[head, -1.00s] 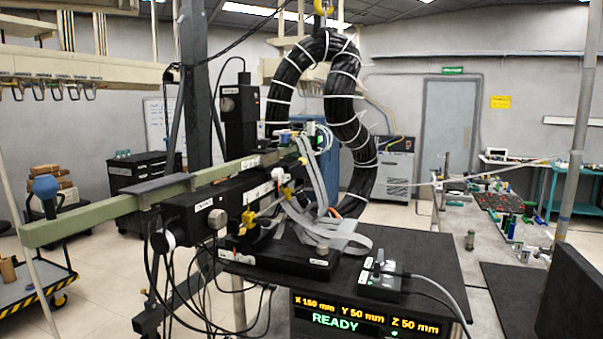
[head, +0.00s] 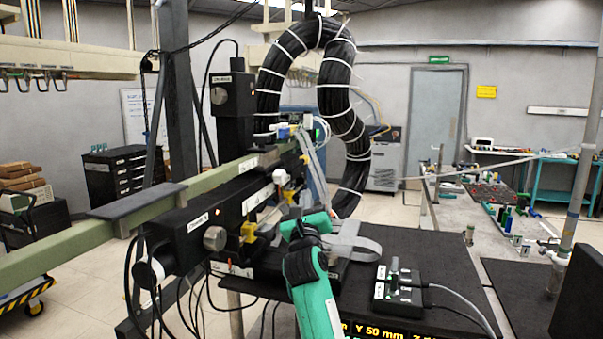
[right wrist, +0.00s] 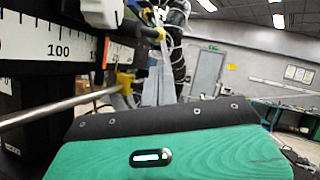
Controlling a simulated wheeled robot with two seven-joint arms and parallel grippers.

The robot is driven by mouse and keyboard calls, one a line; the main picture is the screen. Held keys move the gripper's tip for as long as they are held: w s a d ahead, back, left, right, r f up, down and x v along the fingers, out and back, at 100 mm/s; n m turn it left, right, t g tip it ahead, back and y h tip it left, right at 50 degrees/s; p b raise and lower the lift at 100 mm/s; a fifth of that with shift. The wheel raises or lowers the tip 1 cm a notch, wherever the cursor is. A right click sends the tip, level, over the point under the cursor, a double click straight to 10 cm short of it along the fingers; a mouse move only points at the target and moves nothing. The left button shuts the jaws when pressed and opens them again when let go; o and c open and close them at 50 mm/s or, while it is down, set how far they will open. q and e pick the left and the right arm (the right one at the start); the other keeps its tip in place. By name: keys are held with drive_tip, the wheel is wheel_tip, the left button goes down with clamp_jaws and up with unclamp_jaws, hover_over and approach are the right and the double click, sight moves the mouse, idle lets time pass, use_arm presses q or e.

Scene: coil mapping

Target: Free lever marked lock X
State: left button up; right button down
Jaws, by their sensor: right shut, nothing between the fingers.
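My right gripper (head: 300,222), on a green and black arm, is in front of the stage, just right of the lower lever. It is shut and empty; its fingertips are hard to make out. My left gripper is not in view.
A long green beam (head: 100,222) runs across the left. Thick black cable loops (head: 335,90) hang behind the stage. A control box (head: 398,290) with a switch stands on the black table (head: 440,265). My arm partly hides the display (head: 390,330). Loose cables hang below the stage.

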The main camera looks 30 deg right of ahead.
sight(296, 165)
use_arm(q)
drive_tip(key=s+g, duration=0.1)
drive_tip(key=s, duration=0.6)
use_arm(e)
drive_tip(key=p+x, duration=0.3)
drive_tip(key=x, duration=0.5)
drive_tip(key=shift+w+r, duration=0.1)
drive_tip(key=shift+w, duration=0.25)
drive_tip(key=shift+w+d, duration=0.25)
drive_tip(key=shift+w, duration=0.05)
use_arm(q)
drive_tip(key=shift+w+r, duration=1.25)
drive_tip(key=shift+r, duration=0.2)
use_arm(e)
drive_tip(key=shift+w+d+r, duration=0.15)
drive_tip(key=shift+r, duration=0.05)
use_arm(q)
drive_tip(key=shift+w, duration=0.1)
